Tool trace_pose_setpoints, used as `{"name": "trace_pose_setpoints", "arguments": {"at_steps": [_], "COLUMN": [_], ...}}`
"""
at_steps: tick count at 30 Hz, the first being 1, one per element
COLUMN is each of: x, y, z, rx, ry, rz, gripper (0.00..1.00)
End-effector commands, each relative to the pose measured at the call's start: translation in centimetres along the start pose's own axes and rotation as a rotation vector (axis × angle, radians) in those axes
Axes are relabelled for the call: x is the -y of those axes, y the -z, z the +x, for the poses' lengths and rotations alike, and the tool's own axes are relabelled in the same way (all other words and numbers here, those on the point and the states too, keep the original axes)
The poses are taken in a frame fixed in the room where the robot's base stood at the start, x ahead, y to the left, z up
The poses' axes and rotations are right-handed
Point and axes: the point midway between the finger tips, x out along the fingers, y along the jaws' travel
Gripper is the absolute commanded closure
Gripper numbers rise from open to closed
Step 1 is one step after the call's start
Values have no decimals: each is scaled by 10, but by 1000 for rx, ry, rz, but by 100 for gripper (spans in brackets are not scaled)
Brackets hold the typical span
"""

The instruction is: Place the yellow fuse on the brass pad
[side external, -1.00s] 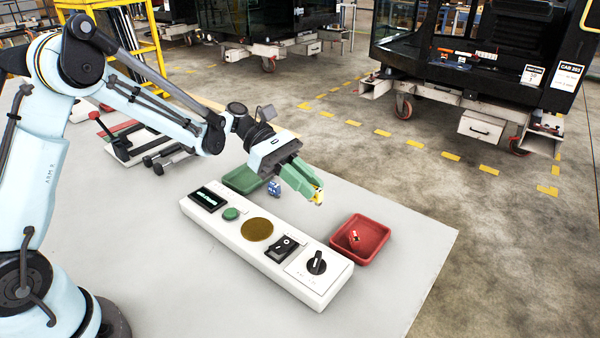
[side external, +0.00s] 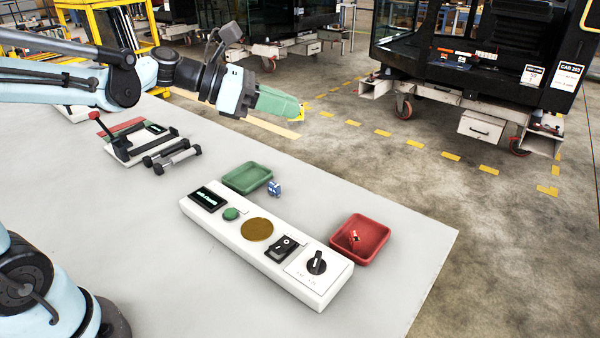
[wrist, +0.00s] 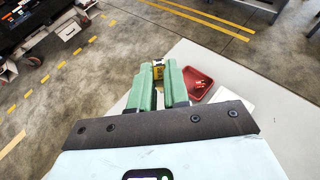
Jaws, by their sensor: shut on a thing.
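My gripper (side external: 300,112) is raised high above the back edge of the table, its green fingers pointing right. It is shut on the yellow fuse (side external: 301,114), of which only a small part shows at the fingertips. The fuse also shows between the fingertips in the wrist view (wrist: 158,71). The brass pad (side external: 257,229) is a bare round disc on the white panel (side external: 212,221), low and to the left of the gripper in the side view. Nothing lies on the pad.
A green tray (side external: 246,178) stands behind the panel, with a blue fuse (side external: 274,188) beside it. A red tray (side external: 372,223) holds a red item (side external: 354,237). A black switch (side external: 284,248) and a knob (side external: 317,262) flank the pad's right. A lever device (side external: 130,145) stands at left.

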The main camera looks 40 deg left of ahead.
Motion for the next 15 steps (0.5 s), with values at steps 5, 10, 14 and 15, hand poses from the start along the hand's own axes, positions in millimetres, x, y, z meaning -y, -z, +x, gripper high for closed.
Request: {"name": "trace_pose_setpoints", "arguments": {"at_steps": [5, 10, 14, 15], "x": [-4, -7, -8, -9], "y": [-10, -15, -17, -17], "z": [-29, -55, -70, -74], "rx": [1, 1, 0, 0], "ry": [-156, -289, -363, -379], "rz": [-64, -119, -149, -157], "gripper": [100, 100, 100, 100]}}
